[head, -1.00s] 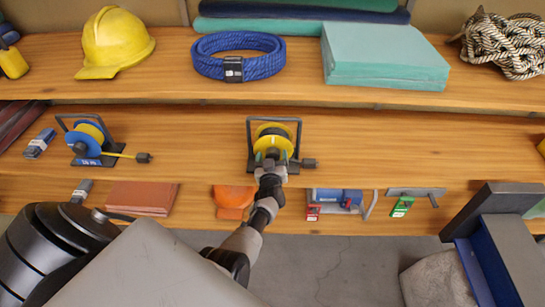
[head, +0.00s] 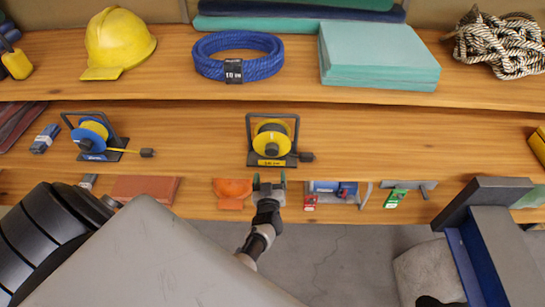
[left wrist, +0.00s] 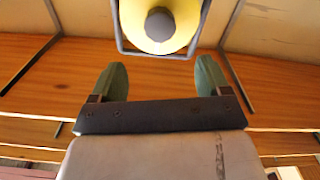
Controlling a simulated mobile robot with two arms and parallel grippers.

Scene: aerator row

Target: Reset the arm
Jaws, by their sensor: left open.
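My left gripper (head: 269,181) is open and empty, in front of the middle shelf's front edge in the head view. In the left wrist view its two green fingertips (left wrist: 161,80) are spread apart with nothing between them. A yellow reel (head: 272,139) in a dark frame stands upright on the middle shelf, just beyond the gripper and apart from it. The reel also shows in the left wrist view (left wrist: 160,22), ahead of the fingers. My right gripper cannot be made out.
A blue and yellow reel (head: 92,137) stands on the middle shelf at left. The upper shelf holds a yellow helmet (head: 117,40), a blue hose coil (head: 238,57), teal sheets (head: 378,57) and rope (head: 500,43). An orange item (head: 232,190) and a blue tool (head: 333,190) lie below, flanking the gripper.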

